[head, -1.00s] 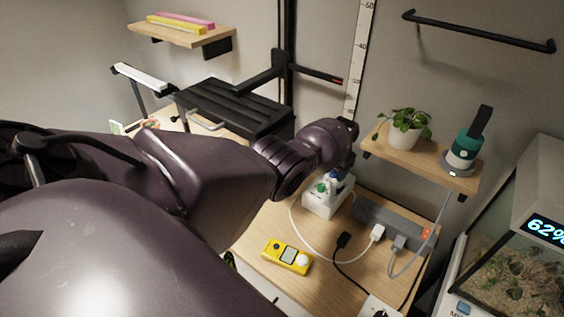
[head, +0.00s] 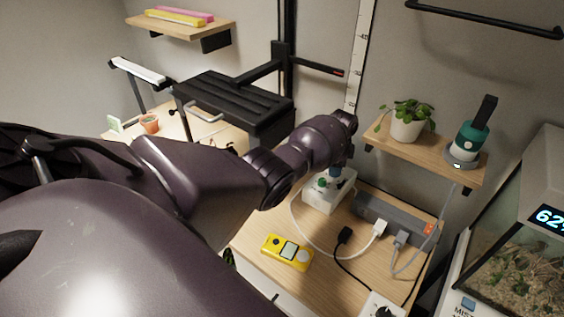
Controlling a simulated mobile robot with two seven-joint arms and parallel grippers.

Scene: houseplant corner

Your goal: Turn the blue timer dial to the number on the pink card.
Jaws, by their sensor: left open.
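A white box (head: 327,198) with a green knob (head: 320,183) stands on the wooden table, below the end of my left arm. The blue timer dial is mostly or wholly hidden under my wrist; I cannot read its setting. My left gripper (head: 338,165) is at the top of this box, open, with its fingers largely hidden by the wrist. I cannot tell whether it touches the dial. No pink card with a readable number shows. My right gripper is not in view.
A grey power strip (head: 395,220) with plugs and cables lies right of the box. A yellow meter (head: 287,252) lies in front. A shelf (head: 430,165) holds a potted plant (head: 408,125) and a teal device (head: 469,140). A glass terrarium (head: 510,245) stands at right.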

